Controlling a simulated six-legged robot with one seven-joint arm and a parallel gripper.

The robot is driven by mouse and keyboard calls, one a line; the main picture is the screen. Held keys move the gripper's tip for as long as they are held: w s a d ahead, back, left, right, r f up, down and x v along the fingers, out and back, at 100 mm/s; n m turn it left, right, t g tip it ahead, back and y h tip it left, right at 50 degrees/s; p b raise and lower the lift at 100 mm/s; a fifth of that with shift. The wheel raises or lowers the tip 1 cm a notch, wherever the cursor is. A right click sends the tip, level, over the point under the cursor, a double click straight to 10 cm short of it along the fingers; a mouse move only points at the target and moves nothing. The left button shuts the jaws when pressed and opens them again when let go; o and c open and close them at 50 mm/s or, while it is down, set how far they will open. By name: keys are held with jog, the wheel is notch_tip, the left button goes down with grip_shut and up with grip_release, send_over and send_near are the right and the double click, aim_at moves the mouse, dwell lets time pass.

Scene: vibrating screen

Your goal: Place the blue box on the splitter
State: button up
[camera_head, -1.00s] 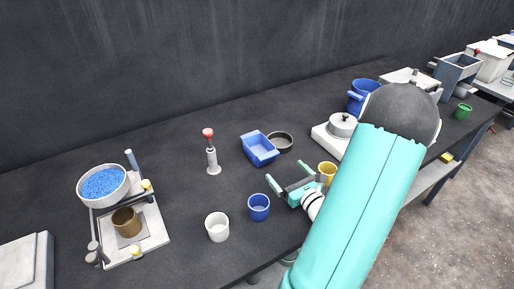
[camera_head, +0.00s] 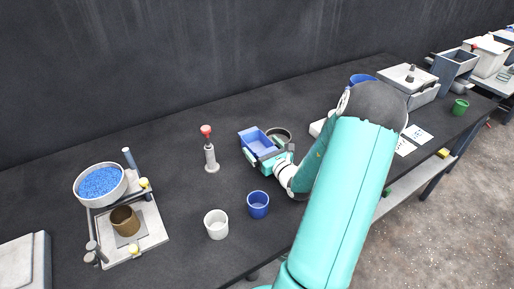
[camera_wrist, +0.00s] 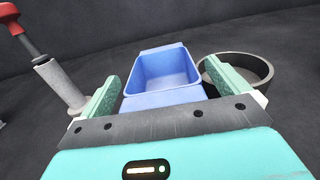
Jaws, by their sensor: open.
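The blue box (camera_head: 256,142) is an open, upright tray on the black table near the middle. My gripper (camera_head: 268,151) is open at its near end. In the wrist view the blue box (camera_wrist: 165,72) lies straight ahead, its near lip between the two green fingers of my gripper (camera_wrist: 165,75). A gap shows at the left finger; contact on the right cannot be told. The box looks empty. Which machine is the splitter is not certain; a grey open-topped unit (camera_head: 455,65) and a white and grey unit (camera_head: 408,84) stand at the far right.
A dark round pan (camera_wrist: 248,72) sits close by the right finger. A red-knobbed grey tool (camera_head: 210,153) stands left of the box. A white cup (camera_head: 216,224) and a blue cup (camera_head: 258,204) stand in front. A bowl of blue grains (camera_head: 100,182) is at left.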

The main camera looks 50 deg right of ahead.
jog(key=shift+w+d, duration=0.1)
jog(key=shift+w, duration=0.35)
jog(key=shift+c, duration=0.2)
jog(key=c, duration=1)
jog(key=shift+r, duration=0.1)
jog(key=shift+c, duration=0.2)
